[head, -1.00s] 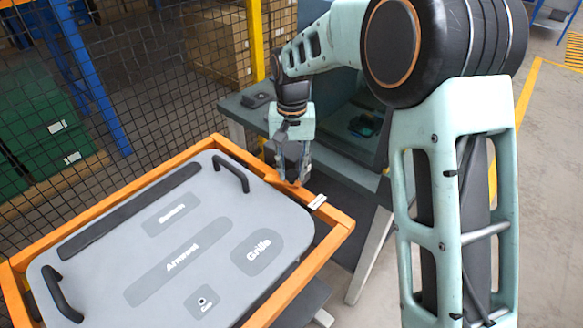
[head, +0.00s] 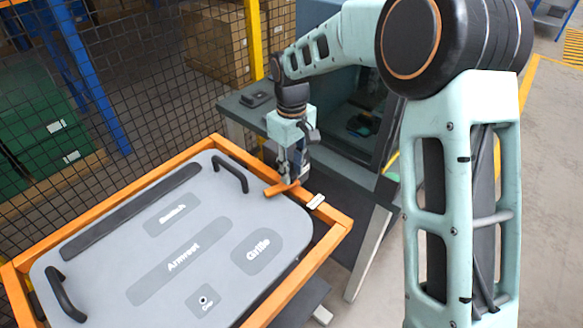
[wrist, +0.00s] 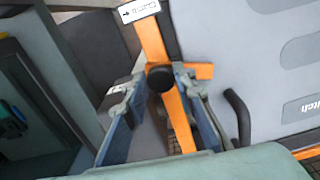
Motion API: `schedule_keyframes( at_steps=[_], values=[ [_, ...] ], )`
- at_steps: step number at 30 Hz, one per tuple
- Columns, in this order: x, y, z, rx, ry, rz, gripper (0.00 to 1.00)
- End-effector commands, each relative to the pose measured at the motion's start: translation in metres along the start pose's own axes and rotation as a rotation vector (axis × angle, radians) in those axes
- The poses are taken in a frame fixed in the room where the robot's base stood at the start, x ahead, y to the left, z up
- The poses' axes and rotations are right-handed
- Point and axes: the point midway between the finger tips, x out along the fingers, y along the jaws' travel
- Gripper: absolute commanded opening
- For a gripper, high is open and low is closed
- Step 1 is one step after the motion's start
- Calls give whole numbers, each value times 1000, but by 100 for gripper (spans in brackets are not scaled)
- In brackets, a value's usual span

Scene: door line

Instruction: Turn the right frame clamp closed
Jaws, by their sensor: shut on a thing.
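The right frame clamp (head: 277,189) is a short orange bar on the right rail of the orange frame (head: 335,222). It lies across the rail, with its end over the edge of the grey panel (head: 215,258). In the wrist view the clamp's orange end (wrist: 203,71) reaches onto the panel, beside a round black knob (wrist: 160,78). My gripper (head: 289,178) points down over the clamp. In the wrist view my gripper (wrist: 160,88) has one finger on each side of the knob, shut on the clamp. The exact contact is partly hidden.
A white arrow label (head: 316,201) sits on the rail beside the clamp. Black handles (head: 231,174) stand up from the panel near the clamp and at the left. A grey bench (head: 240,110) stands behind, with a mesh fence (head: 100,90) at the left.

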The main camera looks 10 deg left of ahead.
Motion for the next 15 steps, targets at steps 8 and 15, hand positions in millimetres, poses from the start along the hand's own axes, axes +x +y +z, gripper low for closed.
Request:
schedule_keyframes(
  at_steps=[8,15],
  values=[
    [-1,1,-1,-64,3,2,0],
    [-1,1,-1,-72,3,2,0]
  ],
)
